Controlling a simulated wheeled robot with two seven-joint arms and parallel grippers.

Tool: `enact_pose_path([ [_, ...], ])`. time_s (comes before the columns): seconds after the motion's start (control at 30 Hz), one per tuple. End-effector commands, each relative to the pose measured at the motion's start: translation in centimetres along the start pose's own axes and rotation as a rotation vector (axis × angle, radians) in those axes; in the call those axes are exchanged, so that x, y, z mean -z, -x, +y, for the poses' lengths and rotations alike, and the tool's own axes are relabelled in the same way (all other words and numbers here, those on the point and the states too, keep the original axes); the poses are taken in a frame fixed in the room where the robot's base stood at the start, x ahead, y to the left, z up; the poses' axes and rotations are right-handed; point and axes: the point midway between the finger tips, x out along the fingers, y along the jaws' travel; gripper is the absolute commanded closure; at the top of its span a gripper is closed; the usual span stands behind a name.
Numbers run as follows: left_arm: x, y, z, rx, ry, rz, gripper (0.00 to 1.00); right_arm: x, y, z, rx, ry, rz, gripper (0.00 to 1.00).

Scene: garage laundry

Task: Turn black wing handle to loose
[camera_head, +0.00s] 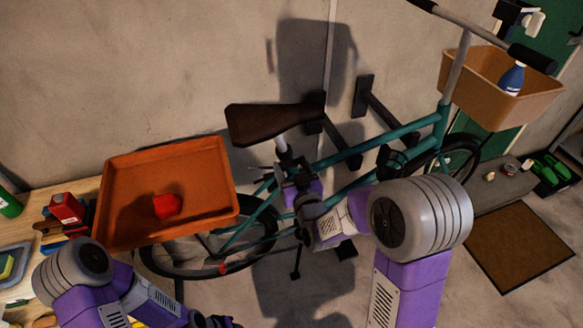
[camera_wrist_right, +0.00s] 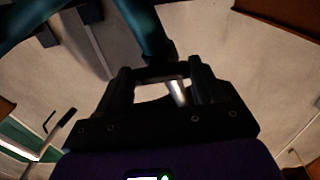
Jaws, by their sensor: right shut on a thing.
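A teal bicycle (camera_head: 342,157) with a brown saddle (camera_head: 275,120) hangs by the wall. My right gripper (camera_head: 293,178) is at the seat post, just below the saddle. In the right wrist view, its two black fingers are shut on a dark piece (camera_wrist_right: 160,72) at the foot of the teal tube (camera_wrist_right: 143,30). This looks like the black wing handle, though it is very dark and its turn angle cannot be told. A bright metal post shows between the fingers. My left gripper (camera_head: 216,321) is at the bottom edge, mostly cut off.
An orange tray (camera_head: 205,165) with a red item is over the rear wheel. A tan basket (camera_head: 530,105) with a blue bottle is at the handlebar. A cluttered workbench (camera_head: 40,235) is at left. A brown mat (camera_head: 518,232) lies on the floor.

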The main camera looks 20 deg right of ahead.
Motion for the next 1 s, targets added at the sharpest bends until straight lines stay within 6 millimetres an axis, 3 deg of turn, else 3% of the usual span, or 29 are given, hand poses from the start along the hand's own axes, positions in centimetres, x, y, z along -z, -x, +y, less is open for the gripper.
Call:
enact_pose_path([
  [0.37,0.0,-0.8,-0.3,0.000,0.000,0.000,0.57,0.0,0.0,0.0,-0.001,0.168,0.003,0.62],
  [1.0,0.1,-1.9,-0.7,0.000,0.000,0.000,0.57,0.0,0.0,-0.1,0.000,0.766,0.002,0.62],
])
